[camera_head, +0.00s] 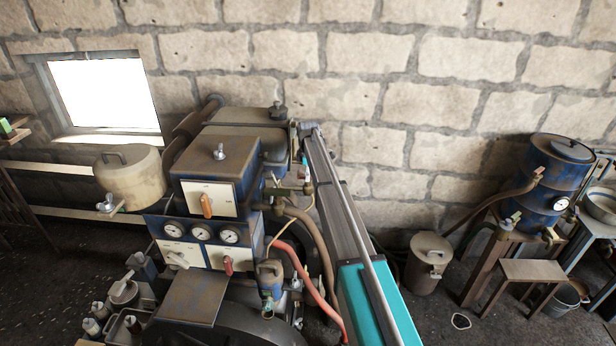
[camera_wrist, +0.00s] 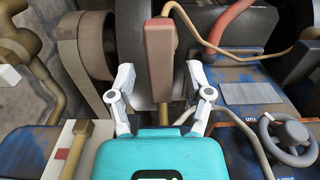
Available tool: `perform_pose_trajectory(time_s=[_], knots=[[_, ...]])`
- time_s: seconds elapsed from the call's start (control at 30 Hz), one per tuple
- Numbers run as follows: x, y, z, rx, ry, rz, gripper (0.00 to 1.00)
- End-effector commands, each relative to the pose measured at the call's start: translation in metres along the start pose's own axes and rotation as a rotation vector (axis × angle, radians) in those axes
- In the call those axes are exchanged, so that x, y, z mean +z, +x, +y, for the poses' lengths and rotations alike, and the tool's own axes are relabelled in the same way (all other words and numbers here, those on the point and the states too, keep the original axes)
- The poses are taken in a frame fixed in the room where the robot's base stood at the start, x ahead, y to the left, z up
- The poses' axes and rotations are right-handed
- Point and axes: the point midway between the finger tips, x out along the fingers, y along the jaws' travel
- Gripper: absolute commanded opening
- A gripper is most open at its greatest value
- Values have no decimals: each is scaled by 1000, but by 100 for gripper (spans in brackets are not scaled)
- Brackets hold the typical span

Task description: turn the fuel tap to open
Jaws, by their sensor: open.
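A red-brown block-shaped handle (camera_wrist: 159,62) with a brass stem below it shows in the wrist view. It looks like the fuel tap's handle, but its markings are not visible, so I cannot tell its setting. My gripper (camera_wrist: 160,78) is open, with one pale finger on each side of the handle. Gaps show beside the handle, and I see no clear contact. In the head view my arm reaches to the right rear of the engine, where a brass fitting (camera_head: 307,188) shows; the gripper's tips are too small there to read.
A handwheel (camera_wrist: 288,140) stands at the right in the wrist view, and a brass lever (camera_wrist: 74,150) on a white plate at the left. A red hose (camera_wrist: 232,18) and a thin tan line pass close by. In the head view, a blue drum (camera_head: 556,180) stands far right.

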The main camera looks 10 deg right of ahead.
Motion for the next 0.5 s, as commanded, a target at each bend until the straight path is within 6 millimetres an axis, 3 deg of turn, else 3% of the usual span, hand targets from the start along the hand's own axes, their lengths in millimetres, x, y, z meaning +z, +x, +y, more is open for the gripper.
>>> perform_pose_trajectory(time_s=[0.5], knots=[[0, 0, 0, 0, 126, 0, 66]])
